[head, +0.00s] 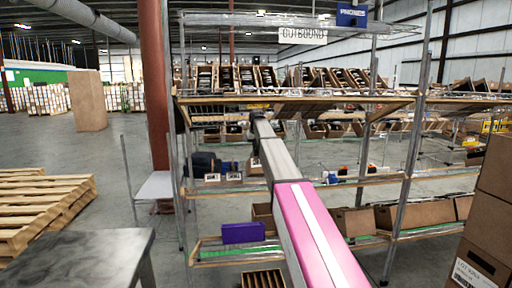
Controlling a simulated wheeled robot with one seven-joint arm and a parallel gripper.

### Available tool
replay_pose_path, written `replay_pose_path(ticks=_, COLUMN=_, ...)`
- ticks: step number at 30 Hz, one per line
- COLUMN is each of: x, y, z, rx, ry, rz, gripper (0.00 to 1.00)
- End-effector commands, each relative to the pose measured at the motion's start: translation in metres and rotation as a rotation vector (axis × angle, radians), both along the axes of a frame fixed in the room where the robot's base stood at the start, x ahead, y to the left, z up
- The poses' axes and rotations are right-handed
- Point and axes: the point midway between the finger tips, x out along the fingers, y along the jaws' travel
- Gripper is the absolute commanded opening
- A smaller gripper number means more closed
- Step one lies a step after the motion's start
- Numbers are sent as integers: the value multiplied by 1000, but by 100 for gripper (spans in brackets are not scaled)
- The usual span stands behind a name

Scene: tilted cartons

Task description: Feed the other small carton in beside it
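Several small tilted cartons (237,78) stand in a row on the upper shelf of a metal rack. A second row of tilted cartons (330,77) stands to its right on the same level. I cannot tell which of them is the small carton of the task. My arm reaches from the bottom right up to the front of this shelf. My gripper (257,114) is at its far end, just below the shelf's front edge in the picture. It is too small and too much covered by my arm to show its fingers or anything held.
The rack's upper shelf (390,101) has a wooden front edge, with metal posts (405,180) beside it. Lower shelves hold more boxes and a purple bin (243,232). Brown cartons (490,215) are stacked at right. A dark table (75,262) and pallets (40,205) stand at left.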

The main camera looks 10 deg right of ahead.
Motion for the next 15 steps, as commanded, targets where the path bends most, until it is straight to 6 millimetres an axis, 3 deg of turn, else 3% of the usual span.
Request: replay_pose_path(ticks=15, x=35, y=0, z=-17, rx=0, ry=0, rz=0, gripper=0)
